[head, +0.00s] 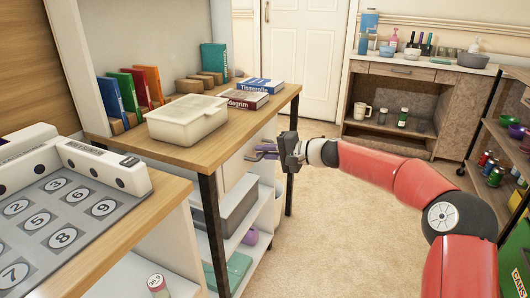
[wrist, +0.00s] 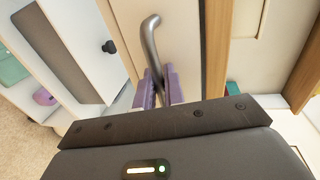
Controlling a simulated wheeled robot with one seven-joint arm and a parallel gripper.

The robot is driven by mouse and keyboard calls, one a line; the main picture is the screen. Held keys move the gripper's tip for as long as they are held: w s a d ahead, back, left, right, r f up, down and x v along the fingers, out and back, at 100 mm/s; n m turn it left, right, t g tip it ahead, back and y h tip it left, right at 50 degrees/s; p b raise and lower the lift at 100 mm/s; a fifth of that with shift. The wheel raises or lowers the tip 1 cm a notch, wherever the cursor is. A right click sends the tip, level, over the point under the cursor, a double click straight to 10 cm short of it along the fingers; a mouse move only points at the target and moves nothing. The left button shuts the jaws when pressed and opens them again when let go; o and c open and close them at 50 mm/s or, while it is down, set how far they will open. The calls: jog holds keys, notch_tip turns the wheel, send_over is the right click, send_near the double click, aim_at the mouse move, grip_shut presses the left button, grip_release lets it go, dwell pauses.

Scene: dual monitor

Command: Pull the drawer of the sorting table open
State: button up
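The sorting table (head: 210,150) has a wooden top and dark metal legs and stands left of the middle in the head view. Its pale drawer front (wrist: 123,19), with a curved grey metal handle (wrist: 151,42), shows in the wrist view. My gripper (head: 262,151) is at the table's right side, just below the top. Its purple fingers (wrist: 159,88) lie close on either side of the handle's lower part and look shut on it. The gripper body hides the handle's lower end. I see no clear gap showing the drawer pulled out.
A lidded box (head: 187,120), books (head: 247,97) and wooden blocks stand on the tabletop. Below are shelves with a grey bin (head: 225,207). A panel with numbered circles (head: 62,225) is at the near left. The carpet (head: 335,235) right of the table is clear.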

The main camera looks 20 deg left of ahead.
grip_shut()
jog(key=f+b+v, duration=0.2)
jog(key=v, duration=0.8)
jog(key=d+f+b+v, duration=0.1)
jog(key=f+b+v, duration=0.1)
jog(key=v, duration=0.8)
jog(key=shift+d+b, duration=0.35)
jog(key=shift+b, duration=0.2)
jog(key=shift+f, duration=0.1)
jog(key=shift+o, duration=1)
grip_release()
